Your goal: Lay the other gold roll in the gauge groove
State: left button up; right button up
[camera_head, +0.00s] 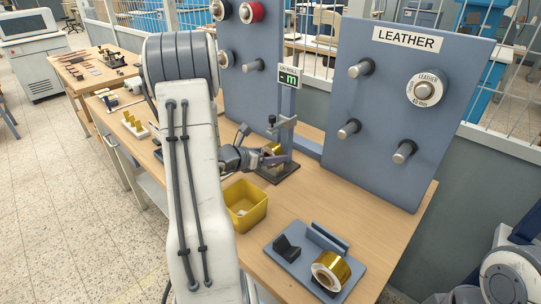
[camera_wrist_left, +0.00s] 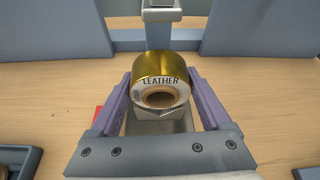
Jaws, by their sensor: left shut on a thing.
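My left gripper (camera_head: 274,158) is shut on a gold roll (camera_wrist_left: 160,68) whose white end label reads LEATHER. The purple fingers sit on either side of it in the left wrist view. The roll is at the gauge (camera_head: 278,174), a dark base with an upright post. A grey block (camera_wrist_left: 160,126) shows under the roll; I cannot tell whether the roll rests in the groove. Another gold roll (camera_head: 330,270) lies on the blue-grey tray (camera_head: 290,262) at the front of the bench. My right gripper is not in view.
A yellow bin (camera_head: 245,205) stands on the bench between my left arm and the tray. A display (camera_head: 289,77) above the gauge reads "- m". The LEATHER board (camera_head: 395,105) has several pegs, one holding a white-faced roll (camera_head: 425,90). Bare wood lies right of the gauge.

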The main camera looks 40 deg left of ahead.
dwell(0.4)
pick_arm(q)
jog(key=o, duration=1.3)
jog(key=shift+f, duration=0.1)
jog(key=shift+s, duration=0.1)
